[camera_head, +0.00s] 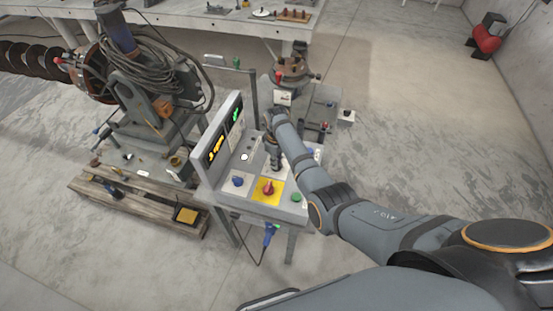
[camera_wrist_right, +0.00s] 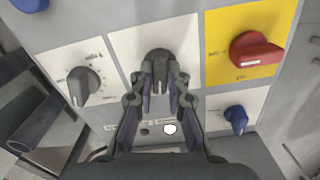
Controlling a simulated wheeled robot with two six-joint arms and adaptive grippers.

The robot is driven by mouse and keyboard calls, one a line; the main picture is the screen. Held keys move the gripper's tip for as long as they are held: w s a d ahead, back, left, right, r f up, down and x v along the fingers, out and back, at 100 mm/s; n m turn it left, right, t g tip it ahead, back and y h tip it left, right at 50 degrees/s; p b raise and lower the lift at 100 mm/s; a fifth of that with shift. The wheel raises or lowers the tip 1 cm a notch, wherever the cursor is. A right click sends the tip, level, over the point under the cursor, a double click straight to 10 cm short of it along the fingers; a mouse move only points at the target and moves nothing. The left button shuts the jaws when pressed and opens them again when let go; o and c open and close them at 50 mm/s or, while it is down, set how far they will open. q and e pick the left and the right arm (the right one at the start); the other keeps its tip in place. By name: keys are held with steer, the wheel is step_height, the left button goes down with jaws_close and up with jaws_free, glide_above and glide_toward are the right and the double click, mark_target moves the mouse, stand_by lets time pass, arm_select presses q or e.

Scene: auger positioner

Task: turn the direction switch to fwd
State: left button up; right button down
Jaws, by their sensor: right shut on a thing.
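The control box (camera_head: 225,190) stands in the middle of the head view, with several knobs on its sloped top. My right gripper (camera_head: 276,165) reaches down onto it from the right. In the right wrist view, my right gripper (camera_wrist_right: 160,78) has its fingers closed around a dark switch knob (camera_wrist_right: 157,56) on a white plate. The fingers hide part of this knob, and I cannot read its label or setting. A similar grey pointer knob (camera_wrist_right: 86,84) sits beside it on its own plate. My left gripper is not in view.
A red knob (camera_head: 268,187) on a yellow plate sits close to my right gripper; blue (camera_head: 238,181) and green (camera_head: 296,198) knobs are near. An upright display panel (camera_head: 218,140) edges the box on the left.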

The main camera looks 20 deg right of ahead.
steer(key=m+p, duration=0.1)
steer(key=m, duration=0.2)
steer(key=shift+r, duration=0.15)
steer(key=shift+m+p, duration=0.65)
steer(key=shift+m, duration=0.85)
steer(key=shift+w, duration=0.1)
steer(key=c, duration=1.3)
jaws_free()
steer(key=shift+r, duration=0.1)
step_height(320, 180, up, 12)
steer(key=shift+f, duration=0.2)
